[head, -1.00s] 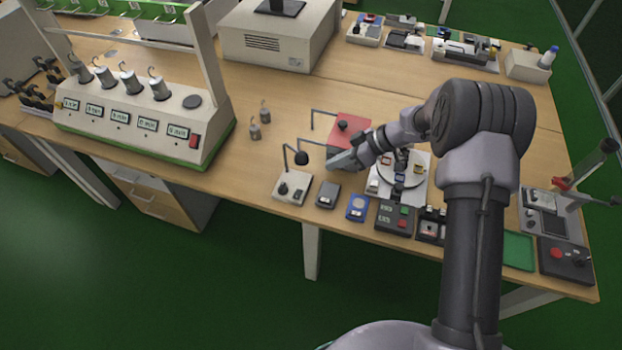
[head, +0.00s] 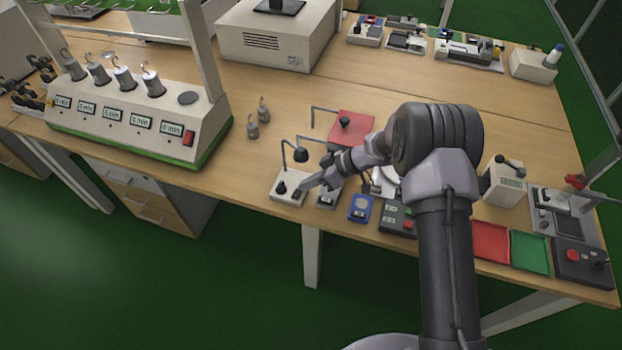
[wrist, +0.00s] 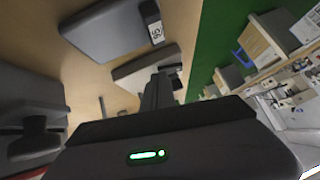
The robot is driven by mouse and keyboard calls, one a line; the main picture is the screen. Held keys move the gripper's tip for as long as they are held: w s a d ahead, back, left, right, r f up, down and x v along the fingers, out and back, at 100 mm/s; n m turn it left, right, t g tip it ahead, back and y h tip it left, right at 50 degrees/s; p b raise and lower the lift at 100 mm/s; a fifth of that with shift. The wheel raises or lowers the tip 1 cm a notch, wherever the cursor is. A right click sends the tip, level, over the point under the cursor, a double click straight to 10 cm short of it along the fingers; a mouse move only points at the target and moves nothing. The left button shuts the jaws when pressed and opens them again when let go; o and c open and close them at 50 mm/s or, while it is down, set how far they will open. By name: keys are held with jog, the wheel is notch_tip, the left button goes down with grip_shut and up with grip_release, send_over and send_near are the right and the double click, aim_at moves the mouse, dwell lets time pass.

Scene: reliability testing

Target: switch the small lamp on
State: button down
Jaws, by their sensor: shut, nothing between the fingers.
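The small lamp has a pale base (head: 287,197) near the front edge of the table, with a thin bent neck and a dark round head (head: 300,155). A dark knob (head: 281,187) stands on the left of the base. My gripper (head: 303,190) is shut and empty, its tip at the right part of the base, where it hides some of the top. In the wrist view the shut fingers (wrist: 160,92) overlap a pale block (wrist: 143,68) that looks like the base. I cannot tell whether they touch it. No glow shows at the lamp head.
A blue device (head: 361,208) is farther right. Two metal weights (head: 253,127) and a red plate (head: 352,126) lie behind. The table left of the lamp is clear.

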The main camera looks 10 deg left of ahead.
jog(key=shift+f+p, duration=0.1)
jog(key=shift+p, duration=0.65)
jog(key=shift+f, duration=0.2)
jog(key=shift+r+p, duration=0.8)
jog(key=shift+r, duration=0.05)
